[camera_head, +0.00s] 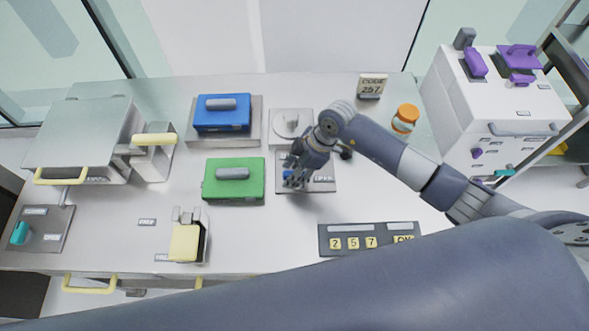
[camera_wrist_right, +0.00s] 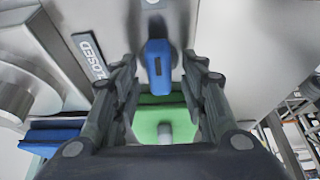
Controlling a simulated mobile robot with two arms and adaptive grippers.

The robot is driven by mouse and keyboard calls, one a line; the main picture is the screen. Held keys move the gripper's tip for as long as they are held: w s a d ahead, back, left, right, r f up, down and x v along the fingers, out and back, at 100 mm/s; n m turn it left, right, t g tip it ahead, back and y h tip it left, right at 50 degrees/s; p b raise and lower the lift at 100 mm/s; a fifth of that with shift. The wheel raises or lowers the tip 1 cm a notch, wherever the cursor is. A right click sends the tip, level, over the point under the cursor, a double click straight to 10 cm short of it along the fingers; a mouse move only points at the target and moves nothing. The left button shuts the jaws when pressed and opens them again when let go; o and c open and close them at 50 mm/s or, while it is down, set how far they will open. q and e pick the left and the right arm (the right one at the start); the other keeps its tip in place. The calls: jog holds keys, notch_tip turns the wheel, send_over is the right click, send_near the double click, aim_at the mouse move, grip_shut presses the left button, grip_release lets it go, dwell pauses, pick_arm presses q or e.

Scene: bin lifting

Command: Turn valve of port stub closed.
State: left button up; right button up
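The port stub valve has a blue handle (camera_head: 288,174) on a grey plate (camera_head: 318,187) in the middle of the table. In the right wrist view the blue handle (camera_wrist_right: 158,62) points between my fingers, and a "CLOSED" label (camera_wrist_right: 89,56) lies to its left. The plate's other label (camera_head: 324,178) is partly readable, probably "OPEN". My right gripper (camera_head: 294,178) is over the plate and hides part of it. In the wrist view its fingers (camera_wrist_right: 158,85) are spread either side of the handle, with gaps on both sides. My left gripper is not in view.
A green box (camera_head: 234,190) sits left of the plate, and a blue box (camera_head: 222,122) behind it. A grey plate with a round fitting (camera_head: 288,124) lies behind the valve. A keypad (camera_head: 369,239) is in front, an orange-capped jar (camera_head: 405,118) at right.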

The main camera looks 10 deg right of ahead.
jog(key=shift+c, duration=0.8)
jog(key=c, duration=0.8)
jog(key=shift+s, duration=0.1)
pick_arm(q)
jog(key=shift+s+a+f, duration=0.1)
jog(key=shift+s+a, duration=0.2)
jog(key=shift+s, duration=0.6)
